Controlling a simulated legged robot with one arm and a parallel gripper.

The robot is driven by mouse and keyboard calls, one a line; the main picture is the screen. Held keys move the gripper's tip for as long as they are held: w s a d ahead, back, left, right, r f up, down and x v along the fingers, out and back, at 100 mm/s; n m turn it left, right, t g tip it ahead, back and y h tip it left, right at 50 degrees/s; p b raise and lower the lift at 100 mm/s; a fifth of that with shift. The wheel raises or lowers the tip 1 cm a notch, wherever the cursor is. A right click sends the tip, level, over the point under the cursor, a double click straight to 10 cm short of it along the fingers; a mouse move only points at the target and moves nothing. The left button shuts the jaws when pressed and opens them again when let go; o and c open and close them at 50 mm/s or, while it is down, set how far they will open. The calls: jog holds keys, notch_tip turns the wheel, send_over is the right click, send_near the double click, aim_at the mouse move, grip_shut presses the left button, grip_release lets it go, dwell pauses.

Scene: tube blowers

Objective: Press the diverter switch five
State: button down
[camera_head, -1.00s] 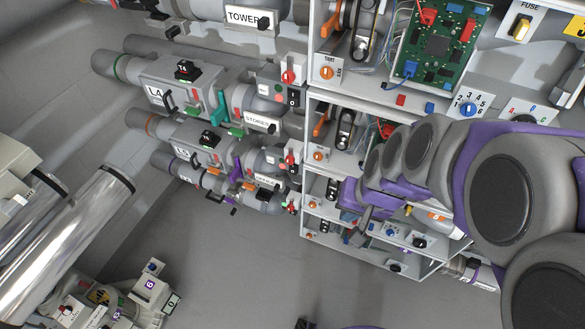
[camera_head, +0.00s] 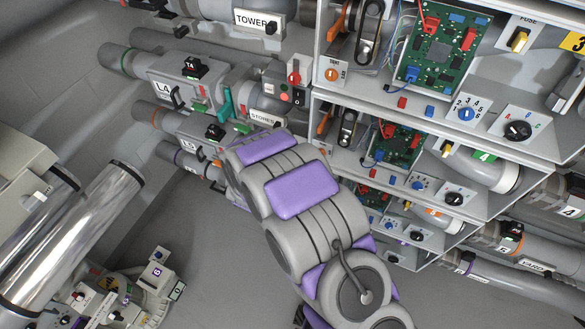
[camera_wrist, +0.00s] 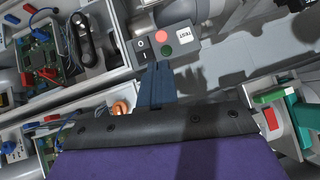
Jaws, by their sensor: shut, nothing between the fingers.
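In the wrist view my gripper (camera_wrist: 156,88) is shut and empty. Its dark blue fingertips point at the lower edge of a grey control box (camera_wrist: 185,48). The box carries a black O/I rocker switch (camera_wrist: 142,47), a red button (camera_wrist: 162,36), a green button (camera_wrist: 167,51) and a small white label. I cannot tell whether the fingertips touch the box. In the head view my arm reaches toward the pipe blowers at left centre and hides my gripper. No switch can be read as diverter five; a similar button box (camera_head: 291,92) shows on an upper tier.
Tiered shelves (camera_head: 470,139) with circuit boards (camera_head: 440,50), dials and fuses stand at the right. Shiny tubes (camera_head: 85,235) stand at lower left. A green part (camera_wrist: 305,117) is right of my gripper.

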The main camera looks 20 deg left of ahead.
jog(key=s+f+t, duration=0.1)
jog(key=s+d+f+t+h, duration=0.1)
jog(key=f, duration=0.1)
jog(key=s+f+t+h+p, duration=0.1)
jog(key=shift+d+f+n+t, duration=0.3)
jog(key=shift+d+t, duration=0.1)
jog(key=b+x, duration=0.2)
jog(key=x, duration=1.2)
jog(key=shift+d, duration=0.1)
jog(key=shift+w+t, duration=0.15)
jog(key=shift+t, duration=0.25)
